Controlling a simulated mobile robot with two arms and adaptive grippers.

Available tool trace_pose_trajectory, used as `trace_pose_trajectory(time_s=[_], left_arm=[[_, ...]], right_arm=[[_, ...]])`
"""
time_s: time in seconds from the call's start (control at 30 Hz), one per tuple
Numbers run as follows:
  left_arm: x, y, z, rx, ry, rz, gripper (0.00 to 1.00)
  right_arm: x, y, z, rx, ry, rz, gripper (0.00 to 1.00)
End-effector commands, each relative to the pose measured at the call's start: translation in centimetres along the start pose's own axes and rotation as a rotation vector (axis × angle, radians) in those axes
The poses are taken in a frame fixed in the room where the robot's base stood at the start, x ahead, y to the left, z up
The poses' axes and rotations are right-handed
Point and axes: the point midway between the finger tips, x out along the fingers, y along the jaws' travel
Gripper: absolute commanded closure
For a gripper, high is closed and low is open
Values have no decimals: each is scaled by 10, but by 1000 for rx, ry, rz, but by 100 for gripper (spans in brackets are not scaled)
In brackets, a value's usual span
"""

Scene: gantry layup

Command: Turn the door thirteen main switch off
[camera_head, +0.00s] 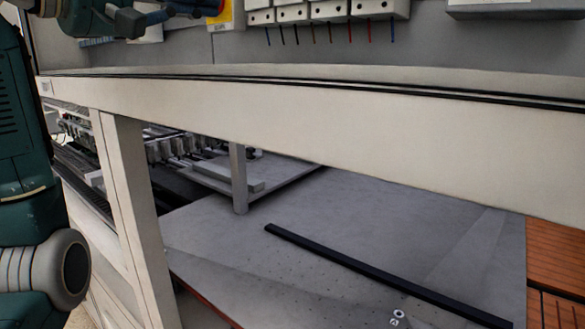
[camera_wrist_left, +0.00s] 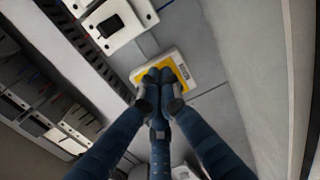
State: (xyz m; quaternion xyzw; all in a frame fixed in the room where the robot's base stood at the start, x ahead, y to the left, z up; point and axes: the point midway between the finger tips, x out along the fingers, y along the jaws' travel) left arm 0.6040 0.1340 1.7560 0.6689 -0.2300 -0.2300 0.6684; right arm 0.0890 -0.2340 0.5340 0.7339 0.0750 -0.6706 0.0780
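The main switch shows in the left wrist view as a yellow plate (camera_wrist_left: 181,76) with a white surround and a small label. The switch also shows as a yellow and white box (camera_head: 226,19) at the top of the head view, cut by the frame edge. My left gripper (camera_head: 205,8) reaches it from the left. In the left wrist view the fingertips of my left gripper (camera_wrist_left: 161,77) are together in front of the yellow plate. They hide the switch's handle, so I cannot tell whether it is between them. My right gripper is in neither view.
A row of white boxes (camera_head: 329,9) with coloured leads hangs right of the switch. A pale beam (camera_head: 300,120) crosses below. Beneath it lies a grey table (camera_head: 220,265) with a black bar (camera_head: 380,273) on it. Another white box (camera_wrist_left: 111,27) sits beside the switch.

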Motion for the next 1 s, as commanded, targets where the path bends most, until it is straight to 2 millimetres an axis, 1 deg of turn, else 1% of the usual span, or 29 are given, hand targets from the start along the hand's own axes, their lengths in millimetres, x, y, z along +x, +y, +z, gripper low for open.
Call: trace_pose_trajectory(time_s=[0.2,0.67,1.0], left_arm=[[0,1,-2,-1,0,0,100],[0,2,-1,0,0,0,100],[0,10,1,0,0,0,100]], right_arm=[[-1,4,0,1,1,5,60],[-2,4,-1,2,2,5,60],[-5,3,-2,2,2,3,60]])
